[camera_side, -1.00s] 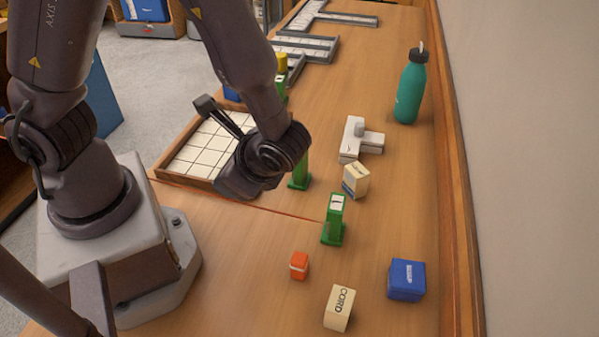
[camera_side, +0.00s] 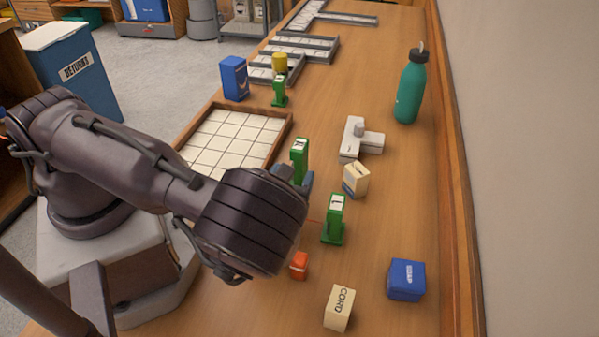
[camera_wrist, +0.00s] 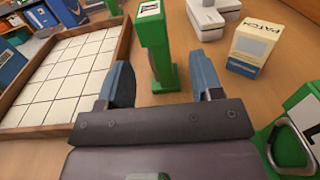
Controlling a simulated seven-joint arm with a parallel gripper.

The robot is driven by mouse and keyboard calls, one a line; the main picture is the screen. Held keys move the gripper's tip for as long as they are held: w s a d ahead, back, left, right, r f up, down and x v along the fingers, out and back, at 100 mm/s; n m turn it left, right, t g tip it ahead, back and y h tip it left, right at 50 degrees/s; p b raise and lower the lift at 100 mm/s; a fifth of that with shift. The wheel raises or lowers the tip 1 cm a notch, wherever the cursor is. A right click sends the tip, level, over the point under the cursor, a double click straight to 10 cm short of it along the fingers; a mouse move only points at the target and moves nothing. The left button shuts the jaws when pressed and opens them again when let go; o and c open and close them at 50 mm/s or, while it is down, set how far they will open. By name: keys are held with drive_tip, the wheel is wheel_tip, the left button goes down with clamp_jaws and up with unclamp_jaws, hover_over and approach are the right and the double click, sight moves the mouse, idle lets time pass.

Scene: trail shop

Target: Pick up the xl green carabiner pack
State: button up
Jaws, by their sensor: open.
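A tall green carabiner pack (camera_side: 299,152) stands upright on the table just past my gripper (camera_side: 301,180). In the wrist view this green pack (camera_wrist: 154,42) rises between my two open blue-grey fingers (camera_wrist: 160,80), with a gap on both sides. Its top label is too small or cut off to read surely. A second green pack (camera_side: 334,222) stands nearer the front, and its label (camera_wrist: 312,113) reads L in the wrist view. A third, smaller green pack (camera_side: 279,92) stands behind the tray. My wrist hides the first pack's lower part in the side view.
A gridded wooden tray (camera_side: 202,113) lies left of the pack. A cream PATCH box (camera_side: 355,180) and a grey-white tool-like block (camera_side: 350,142) are close on the right. An orange box (camera_side: 299,264), CORD box (camera_side: 338,309), blue box (camera_side: 406,281) and teal bottle (camera_side: 411,88) stand around.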

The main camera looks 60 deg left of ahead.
sight(296, 167)
drive_tip(key=x, duration=0.6)
drive_tip(key=shift+s+a+f, duration=0.1)
drive_tip(key=shift+a+f, duration=0.05)
drive_tip(key=shift+f, duration=0.05)
drive_tip(key=c, duration=1.1)
drive_tip(key=shift+r, duration=0.1)
